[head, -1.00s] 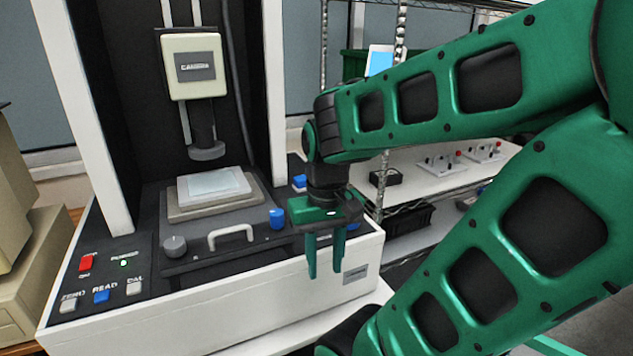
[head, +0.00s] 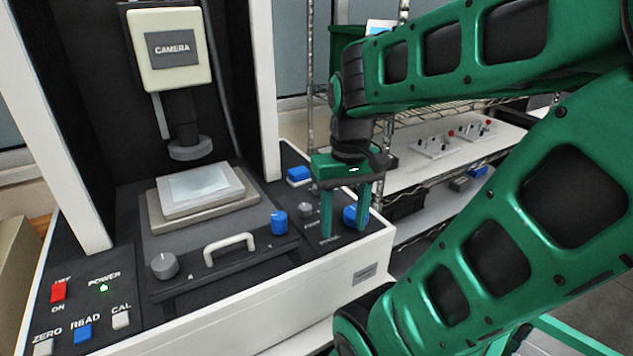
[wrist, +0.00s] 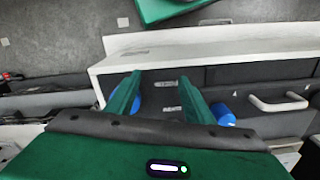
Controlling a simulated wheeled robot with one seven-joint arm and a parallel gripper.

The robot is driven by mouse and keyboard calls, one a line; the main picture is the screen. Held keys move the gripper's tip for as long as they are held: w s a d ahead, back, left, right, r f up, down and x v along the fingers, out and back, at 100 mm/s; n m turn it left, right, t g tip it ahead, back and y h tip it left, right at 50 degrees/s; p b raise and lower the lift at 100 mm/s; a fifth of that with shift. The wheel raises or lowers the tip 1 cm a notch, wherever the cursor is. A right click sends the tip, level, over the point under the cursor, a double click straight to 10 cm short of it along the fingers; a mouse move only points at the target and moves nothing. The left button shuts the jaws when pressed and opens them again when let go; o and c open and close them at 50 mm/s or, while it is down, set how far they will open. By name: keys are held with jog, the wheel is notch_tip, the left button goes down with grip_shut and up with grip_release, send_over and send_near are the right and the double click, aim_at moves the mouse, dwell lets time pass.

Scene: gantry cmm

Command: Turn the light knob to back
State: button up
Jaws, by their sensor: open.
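The right side of the machine's front panel carries a blue knob (head: 350,215) and a small grey knob (head: 305,210). Their labels are too small to read, so I cannot tell which is the light knob. My gripper (head: 345,229) is open, pointing down over this part of the panel. In the head view the blue knob shows between its fingers, partly covered. In the wrist view my gripper (wrist: 161,78) has its fingers spread, and a blue knob (wrist: 136,106) shows partly behind the left finger. I cannot tell whether the fingers touch anything.
A stage with a white handle (head: 229,246), a grey dial (head: 164,265) and another blue knob (head: 278,221) lies left of my gripper. A blue button (head: 299,174) sits behind it. The camera head (head: 170,48) hangs above the stage. A wire shelf (head: 450,150) stands at right.

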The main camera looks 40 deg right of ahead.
jog(key=w+d+r+n, duration=0.2)
jog(key=w+d+r, duration=0.25)
jog(key=w, duration=0.35)
jog(key=w+d+r+n, duration=0.3)
jog(key=w+d, duration=0.3)
jog(key=w, duration=0.3)
notch_tip(320, 180, down, 10)
jog(key=shift+w+a+f, duration=0.1)
jog(key=shift+f, duration=0.15)
jog(key=c, duration=1)
